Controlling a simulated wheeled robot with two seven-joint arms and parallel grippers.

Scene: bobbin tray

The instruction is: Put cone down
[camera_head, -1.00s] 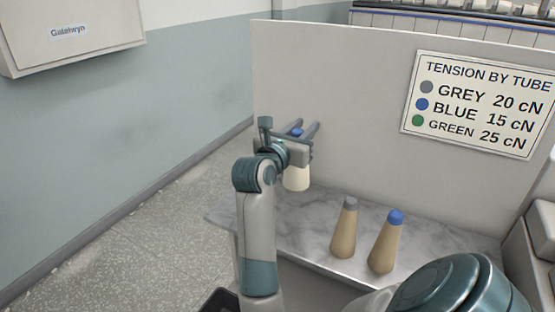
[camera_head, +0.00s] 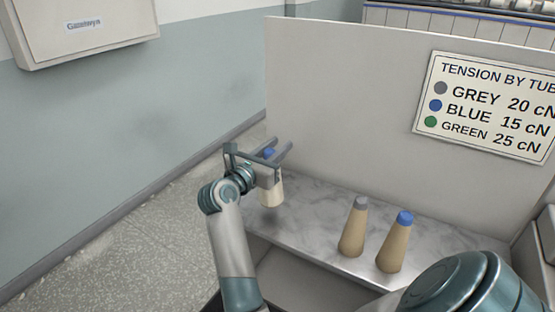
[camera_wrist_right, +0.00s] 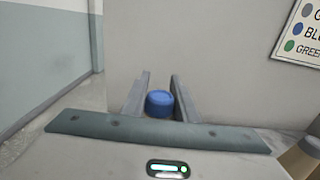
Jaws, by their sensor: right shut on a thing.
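My right gripper (camera_head: 279,150) is shut on a cream cone with a blue top (camera_head: 273,192). The cone hangs upright below the fingers, at the left part of the grey marble shelf (camera_head: 315,222). I cannot tell whether its base touches the shelf. In the right wrist view, its blue top (camera_wrist_right: 159,103) shows between the two fingers; its body is hidden. A tan cone with a grey top (camera_head: 354,230) and a tan cone with a blue top (camera_head: 395,245) stand upright on the shelf to the right. My left gripper is not in view.
A pale panel (camera_head: 350,110) stands behind the shelf, carrying a tension sign (camera_head: 490,105) for grey, blue and green tubes. The shelf between the held cone and the grey-topped cone is clear. A grey wall box (camera_head: 85,30) hangs at the upper left.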

